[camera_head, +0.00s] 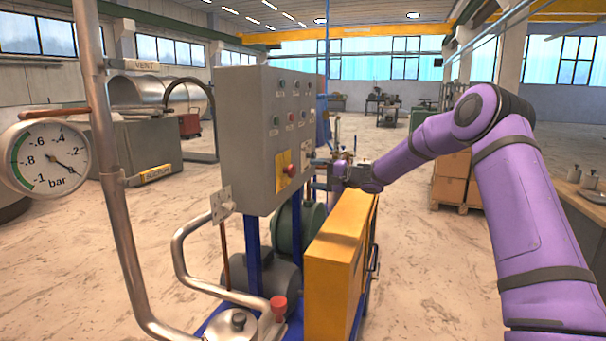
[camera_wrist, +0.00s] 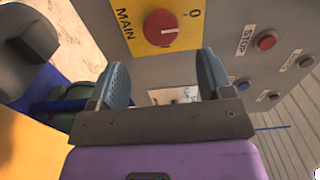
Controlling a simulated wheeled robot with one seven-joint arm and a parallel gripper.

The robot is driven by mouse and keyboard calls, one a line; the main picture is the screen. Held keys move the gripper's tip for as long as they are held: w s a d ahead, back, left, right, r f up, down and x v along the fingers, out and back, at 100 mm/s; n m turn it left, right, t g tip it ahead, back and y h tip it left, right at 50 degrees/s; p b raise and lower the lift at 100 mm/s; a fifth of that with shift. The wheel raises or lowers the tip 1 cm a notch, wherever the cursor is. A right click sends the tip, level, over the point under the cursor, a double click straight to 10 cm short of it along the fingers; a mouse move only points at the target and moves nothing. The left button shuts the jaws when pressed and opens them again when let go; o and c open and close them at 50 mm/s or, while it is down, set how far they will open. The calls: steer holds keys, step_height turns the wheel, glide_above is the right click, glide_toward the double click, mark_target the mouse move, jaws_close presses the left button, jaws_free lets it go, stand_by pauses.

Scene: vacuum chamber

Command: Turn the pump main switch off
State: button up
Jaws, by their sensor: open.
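The pump main switch is a round red knob (camera_wrist: 163,28) on a yellow plate (camera_wrist: 140,42) marked MAIN and 0. A pale mark runs across the knob; I cannot tell its exact setting. In the head view the red knob (camera_head: 289,170) sits low on the grey control cabinet's front. My gripper (camera_wrist: 163,72) is open and empty. In the wrist view its two blue-grey fingers are spread, pointing toward the panel on either side of the knob's line, with the knob beyond their tips. In the head view my gripper (camera_head: 318,163) is close to the panel, partly hard to make out.
The grey control cabinet (camera_head: 240,140) carries several small buttons, including a red STOP button (camera_wrist: 266,41). An orange-yellow box (camera_head: 335,260) stands below my forearm. A pressure gauge (camera_head: 46,158) and steel pipe (camera_head: 110,180) stand at left. Open floor lies behind.

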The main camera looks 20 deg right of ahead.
steer(key=shift+v, duration=1.2)
steer(key=s+a+r+n+g+h, duration=0.2)
steer(key=s+a+r, duration=0.15)
steer(key=s, duration=0.55)
steer(key=s+a+r+n+g+h, duration=0.2)
steer(key=s+a+g, duration=0.15)
steer(key=s, duration=0.55)
steer(key=s+a+r+n+g+h, duration=0.2)
steer(key=s+a+r, duration=0.15)
steer(key=s, duration=0.45)
steer(key=s+d+h, duration=0.3)
steer(key=s, duration=0.7)
steer(key=s+d+f+t+h, duration=0.1)
steer(key=s+d+h, duration=0.1)
steer(key=s, duration=0.8)
steer(key=s+d+n+t+h, duration=0.1)
steer(key=s+d+h, duration=0.2)
steer(key=s, duration=0.7)
steer(key=shift+d+h, duration=0.3)
steer(key=shift+s+f, duration=0.1)
steer(key=shift+f, duration=0.05)
